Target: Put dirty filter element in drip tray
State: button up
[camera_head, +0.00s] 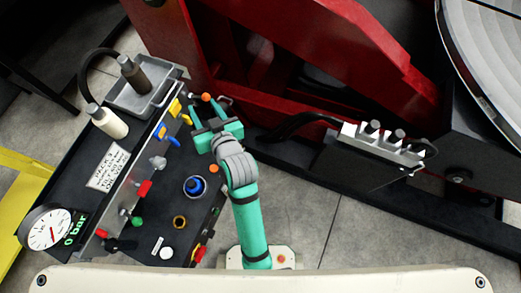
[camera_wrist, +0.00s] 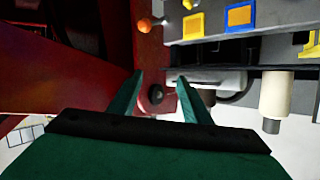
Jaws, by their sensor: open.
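A dark brown cylinder (camera_head: 134,73), which looks like the dirty filter element, stands tilted in the picture within the grey drip tray (camera_head: 117,101) at the panel's far end. Its base appears to be inside the tray rim. My gripper (camera_head: 207,110) is open and empty, to the right of the tray and apart from it, beside the panel's far right corner. In the wrist view my open fingers (camera_wrist: 160,78) have nothing held between them; red structure lies beyond. The brown cylinder cannot be made out in the wrist view.
A cream cylinder (camera_head: 107,121) stands by the tray; a similar one shows in the wrist view (camera_wrist: 275,95). A black hose (camera_head: 88,62) arches beside the tray. The panel has coloured knobs, an orange knob (camera_head: 206,97) and a gauge (camera_head: 47,229). A red frame (camera_head: 290,30) lies beyond.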

jog(key=s+d+f+m+t+h, duration=0.1)
jog(key=s+d+f+m+h, duration=0.1)
jog(key=s+d+f, duration=0.4)
jog(key=s+d+h, duration=0.1)
jog(key=s+d, duration=0.2)
jog(key=s, duration=0.4)
jog(key=s+d+m+t+h, duration=0.1)
jog(key=s+d, duration=0.3)
jog(key=s, duration=0.4)
jog(key=s+d+r+m+t+h, duration=0.1)
jog(key=s+d+h, duration=0.2)
jog(key=s, duration=0.4)
jog(key=shift+s+d, duration=0.2)
jog(key=shift+d, duration=0.2)
jog(key=shift+r, duration=0.1)
